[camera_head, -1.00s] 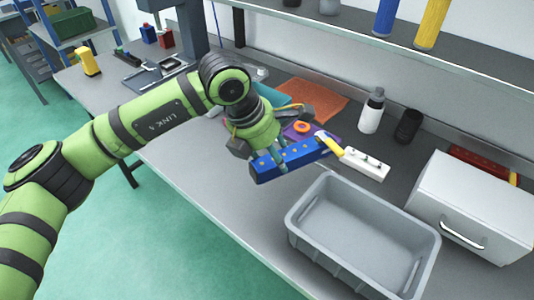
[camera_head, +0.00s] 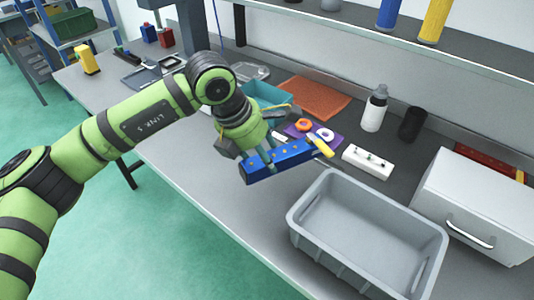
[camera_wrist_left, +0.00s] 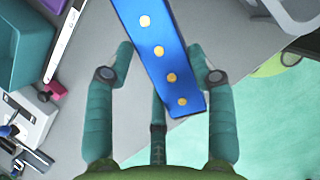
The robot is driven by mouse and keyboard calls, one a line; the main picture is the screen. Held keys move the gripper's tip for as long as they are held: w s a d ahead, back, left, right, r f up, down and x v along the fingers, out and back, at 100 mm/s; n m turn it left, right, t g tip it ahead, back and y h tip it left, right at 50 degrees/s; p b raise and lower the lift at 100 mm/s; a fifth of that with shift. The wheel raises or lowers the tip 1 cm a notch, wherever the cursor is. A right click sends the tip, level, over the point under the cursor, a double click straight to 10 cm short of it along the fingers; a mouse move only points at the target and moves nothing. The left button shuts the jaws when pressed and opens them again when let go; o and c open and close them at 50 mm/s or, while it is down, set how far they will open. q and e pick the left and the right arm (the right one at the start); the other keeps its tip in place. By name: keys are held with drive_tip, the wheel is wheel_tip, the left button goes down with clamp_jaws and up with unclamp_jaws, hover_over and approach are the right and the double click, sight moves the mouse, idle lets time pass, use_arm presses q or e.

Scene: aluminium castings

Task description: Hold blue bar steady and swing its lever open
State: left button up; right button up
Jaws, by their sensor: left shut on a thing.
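The blue bar (camera_head: 284,165) is a long block with a row of yellow dots on its face. My left gripper (camera_head: 262,158) is shut on it and holds it above the bench. A yellow lever (camera_head: 321,147) sits at the bar's right end and slants down to the right. In the left wrist view the bar (camera_wrist_left: 160,48) runs between my teal fingers (camera_wrist_left: 160,62), its dotted face toward the camera. The bar's upper end is cut off there, so the lever is out of that view. My right gripper is not in view.
A grey bin (camera_head: 310,240) stands right of the bar. A white block (camera_head: 367,162) lies beyond its right end. A purple mat with orange ring (camera_head: 304,124) and white ring (camera_head: 324,134), and a teal tray (camera_head: 268,93), are behind. A white cabinet (camera_head: 470,205) stands far right.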

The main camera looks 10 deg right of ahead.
use_arm(q)
drive_tip(key=shift+w+a+f+b, duration=0.4)
drive_tip(key=shift+a+f+b, duration=0.45)
drive_tip(key=shift+f, duration=0.05)
drive_tip(key=shift+w+a+f+b, duration=0.4)
drive_tip(key=shift+a+f+b, duration=0.45)
drive_tip(key=shift+b, duration=0.05)
drive_tip(key=shift+w+a+f+b, duration=0.4)
drive_tip(key=shift+a+f+b, duration=0.45)
drive_tip(key=shift+f, duration=0.05)
drive_tip(key=shift+w+a+f+b, duration=0.45)
drive_tip(key=shift+a+f+b, duration=0.35)
drive_tip(key=shift+a+f, duration=0.05)
drive_tip(key=shift+w+a+f+b, duration=0.4)
drive_tip(key=shift+a+f+b, duration=0.35)
drive_tip(key=shift+a+f, duration=0.1)
drive_tip(key=shift+r, duration=0.1)
